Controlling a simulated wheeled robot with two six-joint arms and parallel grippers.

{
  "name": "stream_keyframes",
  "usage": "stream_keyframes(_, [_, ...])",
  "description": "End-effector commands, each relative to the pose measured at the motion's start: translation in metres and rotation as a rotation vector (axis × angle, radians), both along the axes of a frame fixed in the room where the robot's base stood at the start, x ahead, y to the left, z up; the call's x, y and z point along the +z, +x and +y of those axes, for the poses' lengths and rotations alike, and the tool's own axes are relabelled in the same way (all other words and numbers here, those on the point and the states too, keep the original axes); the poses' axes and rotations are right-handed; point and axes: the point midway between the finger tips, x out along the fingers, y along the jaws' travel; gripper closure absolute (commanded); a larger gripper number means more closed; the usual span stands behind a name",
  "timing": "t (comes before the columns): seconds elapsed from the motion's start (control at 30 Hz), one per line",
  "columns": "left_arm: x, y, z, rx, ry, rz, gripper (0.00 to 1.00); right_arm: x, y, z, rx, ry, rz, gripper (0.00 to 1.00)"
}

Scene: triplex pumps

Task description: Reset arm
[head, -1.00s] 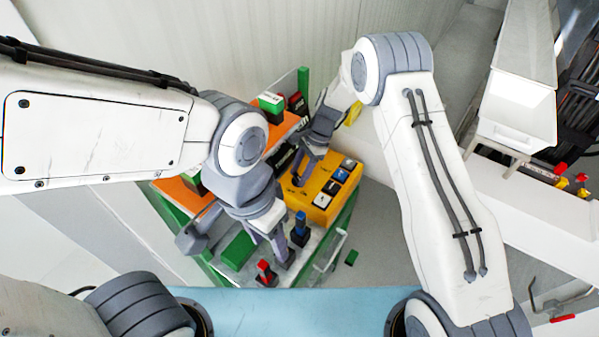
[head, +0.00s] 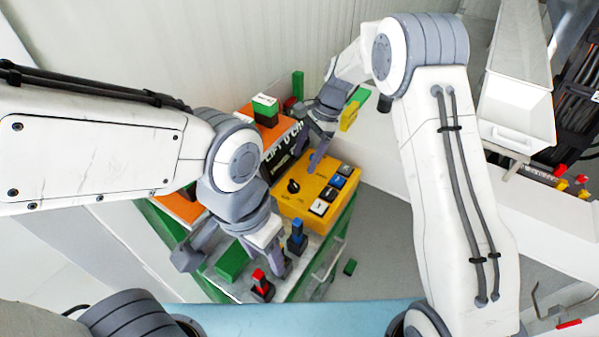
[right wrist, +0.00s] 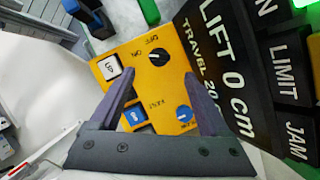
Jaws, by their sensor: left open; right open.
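The yellow control box (head: 311,204) is on the green-framed bench in the head view, with a black OFF/ON knob (head: 293,186) and several push buttons. My right gripper (head: 316,158) is open and empty, above the box's far side. In the right wrist view its two fingers (right wrist: 160,100) are spread over the yellow face (right wrist: 140,45). That view shows the knob (right wrist: 159,57), a white UP button (right wrist: 109,68) and blue buttons clear of the fingers. My left gripper (head: 276,262) is open, low beside the red-topped lever (head: 262,286) and blue-topped lever (head: 298,238); its fingertips are partly hidden.
A black display reading LIFT 0 cm (right wrist: 235,75) stands beside the yellow box. A green block (head: 233,261) sits on the bench, near my left gripper. A white cabinet (head: 518,110) stands at right.

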Motion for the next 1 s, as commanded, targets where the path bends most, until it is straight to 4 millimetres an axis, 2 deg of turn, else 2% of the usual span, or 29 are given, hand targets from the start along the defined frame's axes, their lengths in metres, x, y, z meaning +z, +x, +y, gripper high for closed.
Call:
stream_keyframes(0.2, [-0.006,0.0,0.0,0.0,0.0,0.0,0.5,0.017,0.003,-0.006,0.0,0.0,0.0,0.2])
stream_keyframes(0.73, [-0.005,0.0,0.0,-0.001,0.0,0.0,0.5,0.02,0.002,-0.009,0.007,-0.004,-0.006,0.2])
stream_keyframes(0.87, [-0.005,0.0,0.0,-0.001,0.0,0.0,0.5,0.027,-0.01,-0.027,0.079,-0.031,-0.074,0.2])
stream_keyframes(1.0, [-0.005,0.0,0.0,-0.001,0.0,0.0,0.5,0.038,-0.043,-0.066,0.272,-0.103,-0.217,0.2])
